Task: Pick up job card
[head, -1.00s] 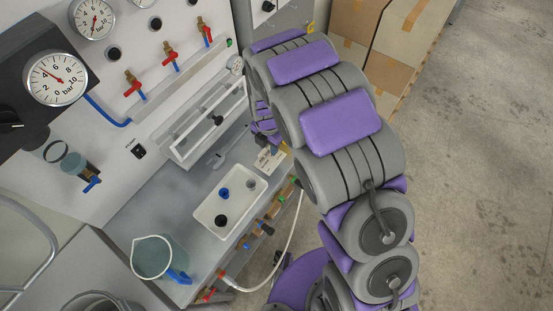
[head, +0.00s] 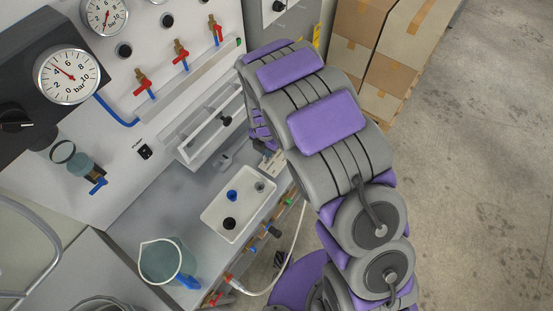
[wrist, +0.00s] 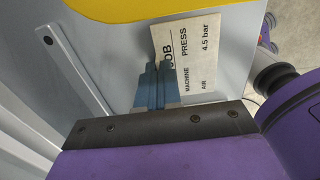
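The job card (wrist: 197,50) is a cream rectangle with dark print, including "PRESS", "MACHINE", "AIR" and "4.5 bar". In the head view the card (head: 273,160) shows at the right end of the bench, partly behind my arm. My gripper (wrist: 157,72) has two blue-grey fingers close together, overlapping the card's left part in the wrist view. The fingers hide some of the print. I cannot tell whether they touch the card or have it between them. In the head view my arm mostly hides the gripper.
A white tray (head: 211,214) with knobs sits beside the card. A clear jug (head: 160,262) stands at the bench front. A clear-fronted panel fixture (head: 200,140) rises behind. A yellow surface (wrist: 140,8) crosses the wrist view's top. Cardboard boxes (head: 392,40) stand beyond my arm.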

